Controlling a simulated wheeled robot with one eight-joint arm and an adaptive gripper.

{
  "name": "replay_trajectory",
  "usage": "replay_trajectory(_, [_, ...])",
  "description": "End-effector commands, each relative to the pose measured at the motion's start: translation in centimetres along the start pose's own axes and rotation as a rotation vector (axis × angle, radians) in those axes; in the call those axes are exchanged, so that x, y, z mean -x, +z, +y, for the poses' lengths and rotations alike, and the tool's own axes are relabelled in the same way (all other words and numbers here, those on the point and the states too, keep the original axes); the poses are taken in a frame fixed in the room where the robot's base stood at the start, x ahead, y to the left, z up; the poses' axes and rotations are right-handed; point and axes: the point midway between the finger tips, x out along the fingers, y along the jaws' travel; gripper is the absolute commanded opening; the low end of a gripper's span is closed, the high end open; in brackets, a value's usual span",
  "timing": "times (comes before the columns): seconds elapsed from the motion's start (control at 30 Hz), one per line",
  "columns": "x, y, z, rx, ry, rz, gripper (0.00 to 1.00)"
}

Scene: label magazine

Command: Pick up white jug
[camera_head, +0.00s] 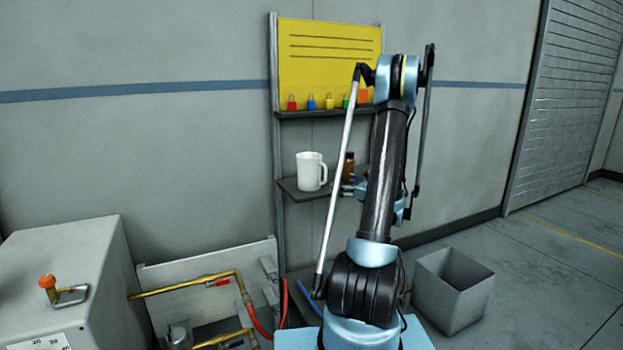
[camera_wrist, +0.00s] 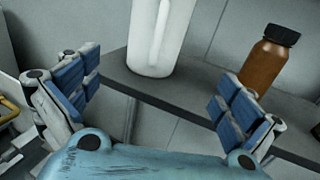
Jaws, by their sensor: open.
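The white jug (camera_head: 311,171) stands upright on the left part of a dark shelf, its handle toward the right. In the wrist view the jug (camera_wrist: 158,38) stands ahead of my gripper (camera_wrist: 150,98), roughly between the lines of the two fingers, with its top cut off by the frame. My gripper is open, with blue pads on both fingers and nothing between them. The fingers appear short of the jug, near the shelf's front edge. In the head view my arm hides most of the gripper; a small part shows at the shelf (camera_head: 347,190).
A brown bottle (camera_wrist: 269,60) with a black cap stands on the shelf (camera_wrist: 195,98) right of the jug. Above is a yellow board (camera_head: 322,55) with several coloured padlocks. A grey bin (camera_head: 452,290) stands on the floor at right; brass pipes (camera_head: 185,285) run at lower left.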

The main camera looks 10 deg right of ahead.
Motion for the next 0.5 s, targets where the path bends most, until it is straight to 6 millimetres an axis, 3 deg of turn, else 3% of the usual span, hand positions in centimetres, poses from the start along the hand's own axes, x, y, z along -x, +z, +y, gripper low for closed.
replay_trajectory(0.5, [-8.9, 0.0, 0.2, 0.002, 0.004, 0.002, 1.0])
